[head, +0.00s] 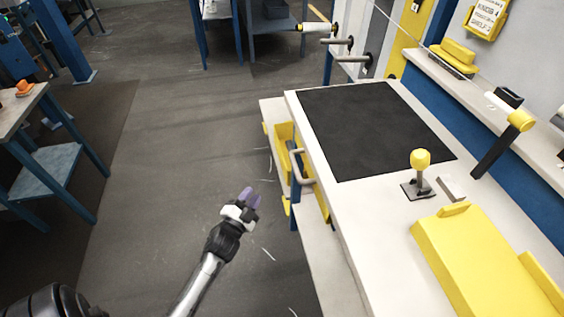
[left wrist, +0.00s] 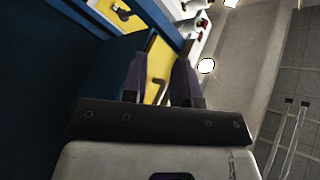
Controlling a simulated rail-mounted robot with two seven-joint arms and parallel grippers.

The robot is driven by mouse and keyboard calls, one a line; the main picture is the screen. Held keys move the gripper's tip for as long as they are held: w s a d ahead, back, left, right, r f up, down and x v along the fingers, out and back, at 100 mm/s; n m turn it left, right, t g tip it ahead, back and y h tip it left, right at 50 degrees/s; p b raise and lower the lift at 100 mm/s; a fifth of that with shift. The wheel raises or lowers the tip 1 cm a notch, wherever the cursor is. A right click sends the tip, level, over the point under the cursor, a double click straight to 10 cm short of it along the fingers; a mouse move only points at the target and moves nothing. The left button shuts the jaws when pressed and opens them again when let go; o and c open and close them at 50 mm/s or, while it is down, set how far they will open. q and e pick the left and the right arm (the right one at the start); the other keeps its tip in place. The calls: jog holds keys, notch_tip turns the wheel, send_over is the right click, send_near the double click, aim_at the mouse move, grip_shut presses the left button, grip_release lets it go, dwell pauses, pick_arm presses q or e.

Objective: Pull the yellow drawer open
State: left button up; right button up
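The yellow drawer (head: 319,203) is in the side of the white-topped bench, below the edge of the top. Its grey bar handle (head: 303,179) sticks out to the left. I cannot tell whether the drawer is fully shut. My left gripper (head: 251,196) is to the left of the handle, apart from it, with empty floor between them. In the left wrist view the two dark fingers (left wrist: 160,82) are apart and empty. My right gripper is not in view.
The bench top (head: 352,215) carries a black mat (head: 375,125), a yellow-knobbed lever (head: 420,161) and a yellow cover (head: 480,260). A blue-legged table (head: 50,168) stands at the left. The floor (head: 180,150) between is clear.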

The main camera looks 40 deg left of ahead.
aim_at(295, 164)
pick_arm(q)
jog(key=s+d+r+m+t+h, duration=0.1)
jog(key=d+r+m+t+h, duration=0.55)
jog(key=m+h, duration=0.3)
jog(key=shift+m+y, duration=0.35)
jog(key=shift+m, duration=0.1)
jog(key=b+x, duration=0.1)
jog(key=x, duration=0.3)
jog(key=b+x, duration=0.1)
jog(key=x, duration=0.3)
jog(key=b+x, duration=0.1)
jog(key=x, duration=0.4)
jog(key=shift+w+d+f, duration=0.2)
jog(key=shift+w+d, duration=0.05)
jog(key=shift+d, duration=0.05)
grip_shut()
